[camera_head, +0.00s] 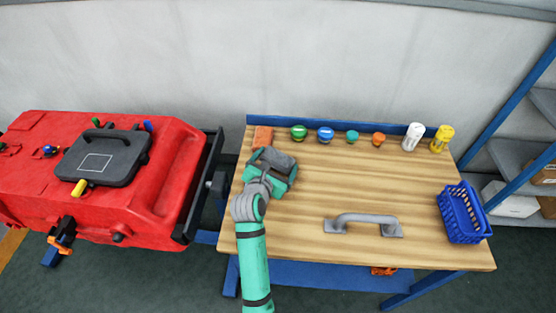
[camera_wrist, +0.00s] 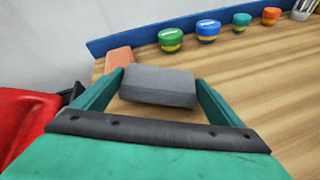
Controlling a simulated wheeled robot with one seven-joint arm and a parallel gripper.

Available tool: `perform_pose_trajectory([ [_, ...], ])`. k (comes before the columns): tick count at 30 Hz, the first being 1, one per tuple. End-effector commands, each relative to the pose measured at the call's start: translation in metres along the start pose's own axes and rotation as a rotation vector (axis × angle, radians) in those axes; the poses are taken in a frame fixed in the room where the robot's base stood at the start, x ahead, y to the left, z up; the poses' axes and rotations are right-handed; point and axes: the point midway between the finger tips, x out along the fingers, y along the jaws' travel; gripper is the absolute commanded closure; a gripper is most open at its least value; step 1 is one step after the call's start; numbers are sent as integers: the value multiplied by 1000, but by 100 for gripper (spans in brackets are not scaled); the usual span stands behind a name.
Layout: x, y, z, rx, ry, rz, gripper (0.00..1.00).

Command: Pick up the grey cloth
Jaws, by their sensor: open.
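The grey cloth (camera_wrist: 158,86) is a folded, block-like grey piece on the wooden table near its back left corner. In the wrist view it lies between the two fingers of my gripper (camera_wrist: 160,92), with small gaps showing at its sides. In the head view the grey cloth (camera_head: 277,157) shows at the far end of my gripper (camera_head: 275,165), which partly covers it. My gripper is open around the cloth, and I cannot tell how high the fingertips are above the table.
An orange block (camera_head: 263,137) sits just behind the cloth. Several coloured caps, such as the green one (camera_head: 299,132), line the back edge. A grey handle (camera_head: 363,222) and blue basket (camera_head: 461,212) stand right. A red scrubber (camera_head: 170,170) is left.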

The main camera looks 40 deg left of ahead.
Motion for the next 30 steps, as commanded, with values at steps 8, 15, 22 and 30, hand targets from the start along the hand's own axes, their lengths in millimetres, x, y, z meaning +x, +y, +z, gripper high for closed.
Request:
perform_pose_trajectory([
  [8,6,1,0,0,0,1,9],
  [15,6,0,0,0,0,1,40],
  [22,6,1,0,-1,0,2,40],
  [30,-1,5,19,3,-4,0,40],
])
